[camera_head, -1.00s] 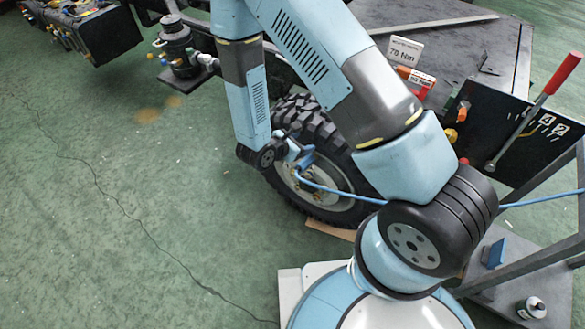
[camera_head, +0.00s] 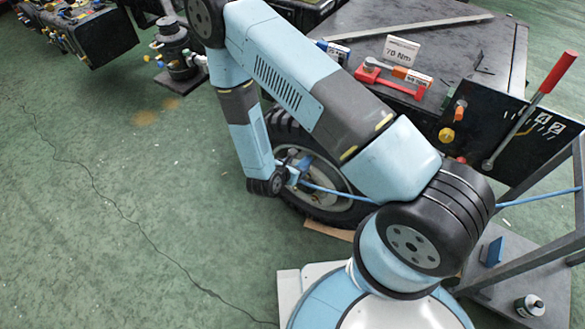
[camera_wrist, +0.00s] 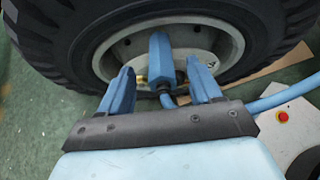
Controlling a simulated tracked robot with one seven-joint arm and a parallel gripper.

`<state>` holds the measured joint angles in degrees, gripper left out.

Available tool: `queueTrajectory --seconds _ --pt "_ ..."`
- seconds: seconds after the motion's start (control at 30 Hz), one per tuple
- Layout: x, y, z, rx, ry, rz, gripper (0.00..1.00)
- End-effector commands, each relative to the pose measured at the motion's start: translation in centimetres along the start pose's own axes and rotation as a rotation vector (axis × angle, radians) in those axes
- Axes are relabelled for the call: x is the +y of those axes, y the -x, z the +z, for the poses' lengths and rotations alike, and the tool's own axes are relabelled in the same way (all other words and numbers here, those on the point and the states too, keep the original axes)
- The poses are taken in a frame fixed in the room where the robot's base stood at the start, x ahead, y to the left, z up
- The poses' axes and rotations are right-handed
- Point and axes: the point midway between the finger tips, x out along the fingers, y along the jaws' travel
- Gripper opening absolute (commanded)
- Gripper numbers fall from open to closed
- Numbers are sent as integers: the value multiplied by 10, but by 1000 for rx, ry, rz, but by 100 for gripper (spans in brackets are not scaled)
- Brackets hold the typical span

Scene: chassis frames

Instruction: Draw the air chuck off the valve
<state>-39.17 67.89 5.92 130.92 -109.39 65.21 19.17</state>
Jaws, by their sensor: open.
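The blue air chuck (camera_wrist: 161,62) stands at the wheel rim (camera_wrist: 214,42) in the wrist view, with its blue hose (camera_wrist: 285,97) running off to the right. A small brass piece shows at its left side; the joint with the valve is hidden. My gripper (camera_wrist: 160,66) is open, one blue finger on each side of the chuck, with visible gaps. In the head view my gripper (camera_head: 296,170) is in front of the wheel, small and partly hidden by my wrist, and the hose (camera_head: 335,190) passes behind my arm.
The black tyre (camera_wrist: 55,45) surrounds the rim. A bench (camera_head: 450,30) with a red tool (camera_head: 395,82) and a "70 Nm" card (camera_head: 402,50) is behind my arm. A red-handled lever (camera_head: 548,88) stands at right. The green floor (camera_head: 120,220) at left is mostly clear.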

Motion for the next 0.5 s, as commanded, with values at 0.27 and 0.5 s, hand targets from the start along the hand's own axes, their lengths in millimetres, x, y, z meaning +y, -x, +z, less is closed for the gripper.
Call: queueTrajectory --seconds 0.27,0.5 --pt "0 -27 0 0 0 -1 64" --pt "0 -43 0 0 -1 1 64"
